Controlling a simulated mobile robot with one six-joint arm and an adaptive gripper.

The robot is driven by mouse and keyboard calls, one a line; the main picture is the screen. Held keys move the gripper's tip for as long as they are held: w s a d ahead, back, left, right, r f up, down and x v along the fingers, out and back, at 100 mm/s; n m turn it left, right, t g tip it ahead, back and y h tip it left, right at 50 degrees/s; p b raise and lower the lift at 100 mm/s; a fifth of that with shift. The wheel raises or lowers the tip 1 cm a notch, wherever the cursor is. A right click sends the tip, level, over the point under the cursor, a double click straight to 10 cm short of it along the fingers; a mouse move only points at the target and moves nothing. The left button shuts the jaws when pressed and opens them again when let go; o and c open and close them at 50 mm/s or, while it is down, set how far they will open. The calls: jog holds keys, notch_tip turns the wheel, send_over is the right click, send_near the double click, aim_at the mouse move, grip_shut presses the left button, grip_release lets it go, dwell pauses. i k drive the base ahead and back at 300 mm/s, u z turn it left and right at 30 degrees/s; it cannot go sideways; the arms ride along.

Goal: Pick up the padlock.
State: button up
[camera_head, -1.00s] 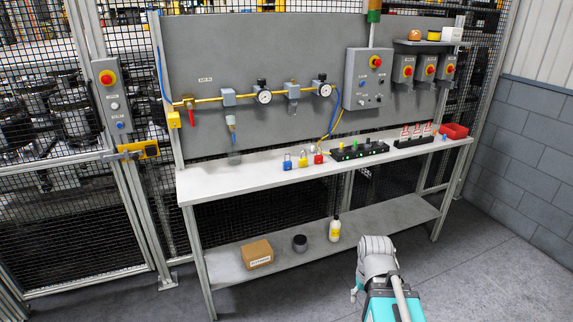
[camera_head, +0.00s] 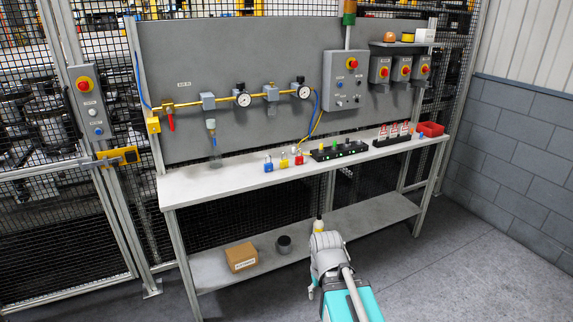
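My arm shows at the lower middle, in front of the lower shelf and apart from the padlocks. I cannot make out the fingers of my gripper in this view.
The bench top (camera_head: 215,180) is clear to the left of the padlocks. The lower shelf (camera_head: 375,215) holds a cardboard box (camera_head: 241,257), a dark round container (camera_head: 284,244) and a bottle partly behind my arm. A red bin (camera_head: 431,129) stands at the right end.

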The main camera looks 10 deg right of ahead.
aim_at(284, 164)
jog(key=u, duration=0.1)
jog(key=i, duration=1)
jog(key=z, duration=0.05)
